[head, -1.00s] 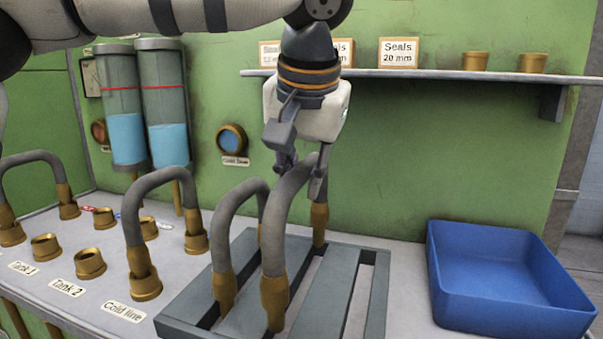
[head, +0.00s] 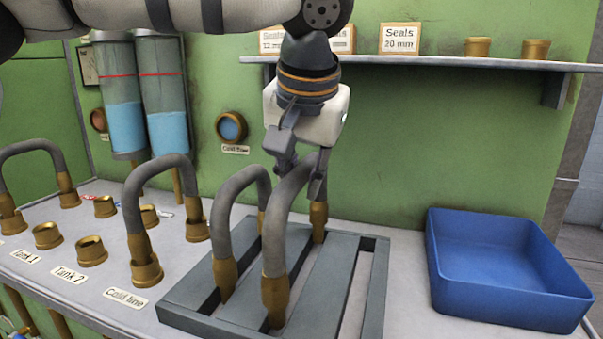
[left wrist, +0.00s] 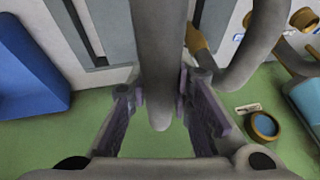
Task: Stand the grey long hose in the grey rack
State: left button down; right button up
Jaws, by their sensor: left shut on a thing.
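My left gripper (head: 305,170) is shut on the top of a grey hose (head: 277,225) with brass ends. The hose stands upright as an arch over the grey slatted rack (head: 322,285). Its front brass end is at a slot between slats, and its rear end is near the rack's back edge. I cannot tell whether the ends rest fully in the slot. In the left wrist view the hose (left wrist: 155,60) runs between the fingers (left wrist: 160,105). A second grey hose (head: 225,215) stands in the rack just to the left. My right gripper is not in view.
Another hose arch (head: 135,200) stands on the Cold line fitting left of the rack. Empty brass fittings (head: 90,250) lie further left. A blue bin (head: 510,300) sits to the right. A shelf (head: 420,61) runs behind my gripper. The rack's right slats are clear.

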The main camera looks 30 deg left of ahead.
pick_arm(q)
jog(key=shift+f, duration=0.7)
jog(key=c, duration=1.4)
grip_release()
jog(key=shift+o, duration=0.2)
jog(key=v, duration=1.2)
